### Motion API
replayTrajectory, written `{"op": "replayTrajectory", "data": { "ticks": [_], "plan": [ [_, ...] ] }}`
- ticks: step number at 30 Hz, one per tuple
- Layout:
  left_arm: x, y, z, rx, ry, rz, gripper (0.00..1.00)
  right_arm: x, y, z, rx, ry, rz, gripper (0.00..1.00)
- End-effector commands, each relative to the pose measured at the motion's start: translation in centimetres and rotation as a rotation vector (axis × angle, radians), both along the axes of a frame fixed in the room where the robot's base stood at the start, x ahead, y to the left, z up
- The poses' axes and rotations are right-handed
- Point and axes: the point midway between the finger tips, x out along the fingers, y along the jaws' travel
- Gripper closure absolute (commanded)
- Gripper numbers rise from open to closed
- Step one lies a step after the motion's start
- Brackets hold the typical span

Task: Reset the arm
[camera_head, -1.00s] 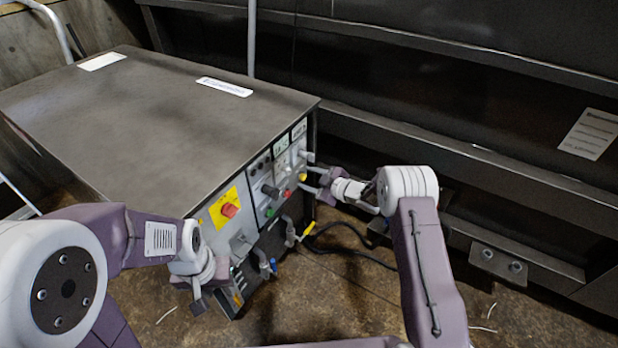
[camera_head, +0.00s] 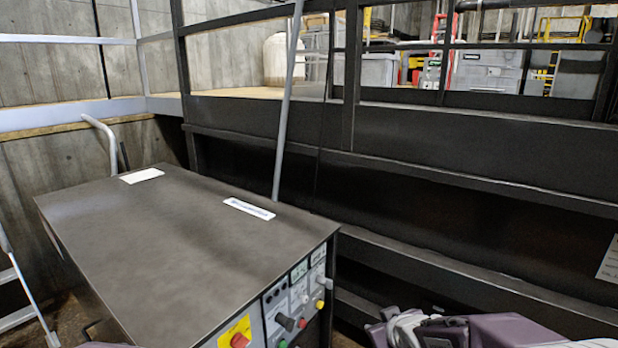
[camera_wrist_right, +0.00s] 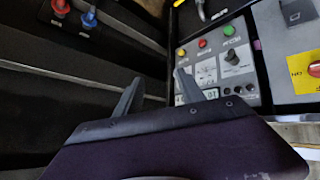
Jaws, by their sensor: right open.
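The dark metal control box (camera_head: 190,240) stands at lower left in the head view. Its front panel carries a red knob on a yellow plate (camera_head: 238,340), with black, green, red and yellow controls beside it. My right arm's wrist shows at the bottom right, apart from the box. In the right wrist view my right gripper (camera_wrist_right: 157,93) is open and empty, its two grey fingers spread. My left gripper is out of the head view.
Dark steel beams and railings (camera_head: 400,118) run behind the box. A grey pole (camera_head: 288,100) rises behind it, and a white ladder (camera_head: 25,310) stands at left. Red and blue connectors (camera_wrist_right: 88,18) show in the right wrist view.

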Motion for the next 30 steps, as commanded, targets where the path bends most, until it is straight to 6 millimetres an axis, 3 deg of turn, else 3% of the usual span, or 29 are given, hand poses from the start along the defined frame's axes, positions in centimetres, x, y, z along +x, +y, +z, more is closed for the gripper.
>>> {"op": "replayTrajectory", "data": {
  "ticks": [1, 6, 11, 12, 13, 24, 27, 30],
  "plan": [
    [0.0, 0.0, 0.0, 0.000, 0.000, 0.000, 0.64, -2.8, -0.5, -1.6, 0.022, 0.087, -0.055, 0.54],
    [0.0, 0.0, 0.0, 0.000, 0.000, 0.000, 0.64, -11.6, -1.2, -6.7, 0.089, 0.388, -0.213, 0.54],
    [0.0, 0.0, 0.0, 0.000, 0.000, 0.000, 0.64, -19.2, -0.7, -9.5, 0.143, 0.666, -0.334, 0.54],
    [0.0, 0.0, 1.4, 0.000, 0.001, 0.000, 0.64, -20.2, -0.6, -8.2, 0.144, 0.714, -0.349, 0.54],
    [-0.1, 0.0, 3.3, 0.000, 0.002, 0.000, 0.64, -20.0, -0.6, -6.2, 0.142, 0.704, -0.346, 0.54],
    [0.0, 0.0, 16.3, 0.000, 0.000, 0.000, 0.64, -19.9, -0.7, 6.7, 0.140, 0.699, -0.343, 0.54],
    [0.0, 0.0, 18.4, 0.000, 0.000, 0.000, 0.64, -19.9, -0.7, 8.8, 0.140, 0.699, -0.343, 0.54],
    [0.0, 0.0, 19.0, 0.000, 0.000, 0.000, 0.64, -19.9, -0.7, 9.4, 0.139, 0.699, -0.342, 0.54]
  ]
}}
